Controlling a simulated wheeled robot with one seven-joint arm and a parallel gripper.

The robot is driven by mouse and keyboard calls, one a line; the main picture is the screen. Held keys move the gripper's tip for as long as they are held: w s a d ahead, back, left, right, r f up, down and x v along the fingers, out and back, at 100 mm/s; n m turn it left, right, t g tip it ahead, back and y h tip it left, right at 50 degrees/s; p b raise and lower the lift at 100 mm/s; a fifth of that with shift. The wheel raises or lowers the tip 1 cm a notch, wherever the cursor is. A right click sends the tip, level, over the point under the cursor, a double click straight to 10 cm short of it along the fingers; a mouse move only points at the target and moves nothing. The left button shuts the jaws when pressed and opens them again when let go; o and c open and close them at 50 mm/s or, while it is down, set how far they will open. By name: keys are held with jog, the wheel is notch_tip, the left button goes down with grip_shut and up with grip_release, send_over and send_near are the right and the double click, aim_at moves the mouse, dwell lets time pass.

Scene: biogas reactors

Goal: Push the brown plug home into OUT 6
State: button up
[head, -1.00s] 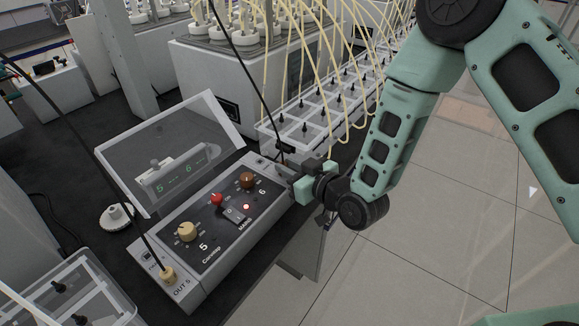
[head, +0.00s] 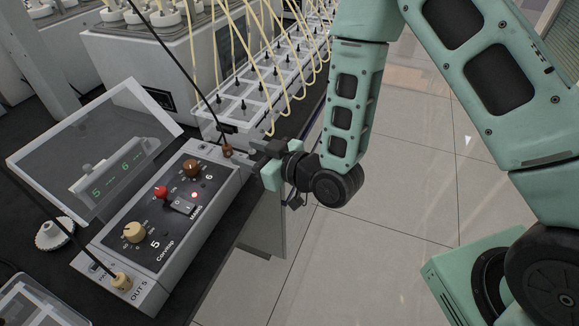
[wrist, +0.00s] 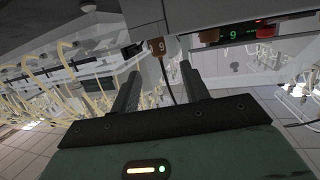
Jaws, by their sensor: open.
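The brown plug (head: 228,150) stands at the OUT 6 corner of the control box (head: 160,215), with a black cable rising from it. How deep it sits is too small to tell. My gripper (head: 258,152) is just right of the plug in the head view, open and apart from it. In the wrist view my open fingers (wrist: 160,85) point toward the box's edge. There the brown plug (wrist: 156,46), marked with a 6 seen upside down, lies beyond and between the fingertips, its cable hanging between them. The OUT 6 socket itself is hidden.
The box carries a brown knob (head: 192,168), a red knob (head: 161,192) and a cream knob (head: 134,232). A cream plug (head: 121,281) sits at OUT 5. A clear raised lid (head: 95,145) stands behind.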

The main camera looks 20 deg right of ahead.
jog(key=p+v, duration=1.1)
jog(key=v, duration=0.1)
jog(key=shift+w, duration=0.1)
